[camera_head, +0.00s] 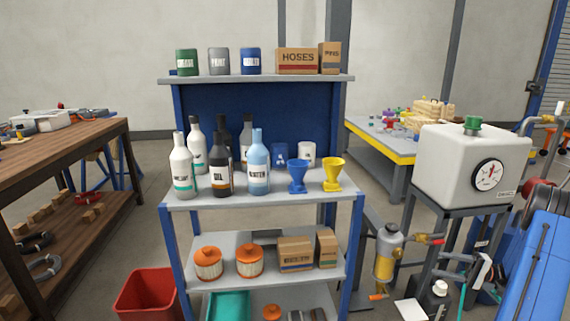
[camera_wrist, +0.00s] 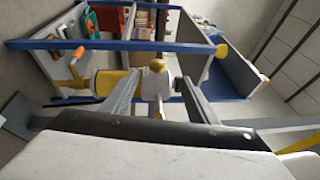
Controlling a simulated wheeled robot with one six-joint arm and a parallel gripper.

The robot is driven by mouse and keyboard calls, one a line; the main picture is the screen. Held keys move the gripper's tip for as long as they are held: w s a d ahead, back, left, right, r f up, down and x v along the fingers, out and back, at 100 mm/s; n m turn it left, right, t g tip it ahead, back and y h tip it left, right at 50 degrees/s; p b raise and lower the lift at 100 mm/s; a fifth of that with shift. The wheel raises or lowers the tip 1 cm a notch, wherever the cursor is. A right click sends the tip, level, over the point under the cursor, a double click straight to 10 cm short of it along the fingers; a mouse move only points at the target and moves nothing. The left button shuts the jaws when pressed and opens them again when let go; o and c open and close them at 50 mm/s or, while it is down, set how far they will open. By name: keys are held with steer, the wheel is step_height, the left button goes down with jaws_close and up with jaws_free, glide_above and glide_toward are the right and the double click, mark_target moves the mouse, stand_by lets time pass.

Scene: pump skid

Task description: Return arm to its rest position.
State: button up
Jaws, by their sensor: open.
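My gripper (camera_wrist: 161,82) shows in the camera_wrist view. Its pale body and dark crossbar fill the bottom of that view, with two grey fingers reaching up. The fingers are apart, and I see nothing held between them. A yellow cylinder (camera_wrist: 108,83) lies behind the fingers; I cannot tell its distance.
In the camera_head view, a blue-framed shelf (camera_head: 262,80) holds bottles, funnels and boxes. A wooden bench (camera_head: 75,150) is left; a red bin (camera_head: 148,294) is on the floor.

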steer(key=s+a+r+n+g+h, duration=0.1)
steer(key=s+a+r+g+h, duration=0.15)
steer(key=a+r, duration=0.5)
steer(key=s+a+r+n+g+h, duration=0.1)
steer(key=s+a+r+g+h, duration=0.2)
steer(key=a, duration=0.7)
steer(key=s+a+r+n+g+h, duration=0.1)
steer(key=s+a+r+g+h, duration=0.15)
steer(key=a+r, duration=0.55)
steer(key=s+a+r+t+h, duration=0.2)
steer(key=s+a+h, duration=0.3)
steer(key=s, duration=0.7)
steer(key=s+a+r+n+t+h, duration=0.1)
steer(key=s+a+t+h, duration=0.3)
steer(key=s, duration=0.9)
steer(key=shift+a+r+n+t+h, duration=0.35)
steer(key=shift+a+r+h, duration=0.25)
steer(key=shift+a, duration=0.35)
